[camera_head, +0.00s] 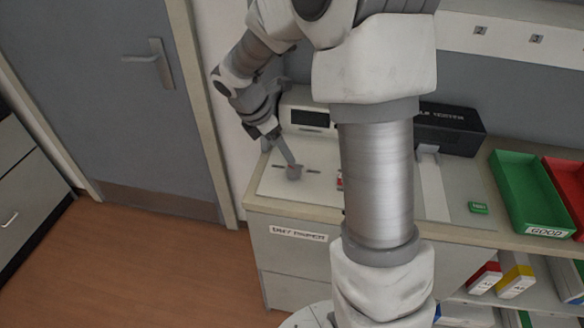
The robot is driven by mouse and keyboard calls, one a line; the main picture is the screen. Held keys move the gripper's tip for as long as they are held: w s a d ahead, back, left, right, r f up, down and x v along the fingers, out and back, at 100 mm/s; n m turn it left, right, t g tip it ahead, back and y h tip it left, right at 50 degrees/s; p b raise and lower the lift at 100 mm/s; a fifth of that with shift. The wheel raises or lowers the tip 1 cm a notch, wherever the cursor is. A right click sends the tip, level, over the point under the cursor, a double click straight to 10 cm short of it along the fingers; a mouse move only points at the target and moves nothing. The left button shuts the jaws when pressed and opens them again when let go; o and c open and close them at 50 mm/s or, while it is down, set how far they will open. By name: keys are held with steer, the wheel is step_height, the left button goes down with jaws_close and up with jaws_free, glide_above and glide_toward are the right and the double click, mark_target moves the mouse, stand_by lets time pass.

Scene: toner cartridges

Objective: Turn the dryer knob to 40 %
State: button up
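The dryer (288,187) is a pale unit at the left end of the counter, with a dark display (310,118) at its back. A small grey knob (294,172) with a reddish spot sits on its flat top, between short dark marks. My gripper (290,162) reaches down from the upper left, its tip at the knob. The view is too small to tell whether it touches or grips the knob, or how far apart the fingers are. The knob's setting and the display's reading cannot be made out.
My arm hides the middle of the counter. A black tester box (450,128), a small green block (478,208), a green tray (528,190) and a red tray (566,190) are to the right. A door (130,100) is at left, with open floor (130,265) before it.

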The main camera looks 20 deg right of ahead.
mark_target(294, 169)
steer(key=b+x, duration=0.1)
steer(key=x, duration=0.8)
steer(key=shift+f, duration=0.35)
steer(key=shift+c, duration=0.4)
jaws_close()
steer(key=shift+r, duration=0.1)
steer(key=m+g+p, duration=0.1)
steer(key=m, duration=0.1)
steer(key=m+g+p, duration=0.1)
steer(key=m, duration=0.2)
steer(key=shift+w+m, duration=0.2)
steer(key=shift+m, duration=0.1)
steer(key=m+g, duration=0.1)
steer(key=m, duration=0.2)
steer(key=m+g+y+p, duration=0.1)
steer(key=m, duration=0.2)
steer(key=shift+w+d, duration=0.1)
steer(key=shift+d, duration=0.05)
steer(key=shift+y, duration=0.3)
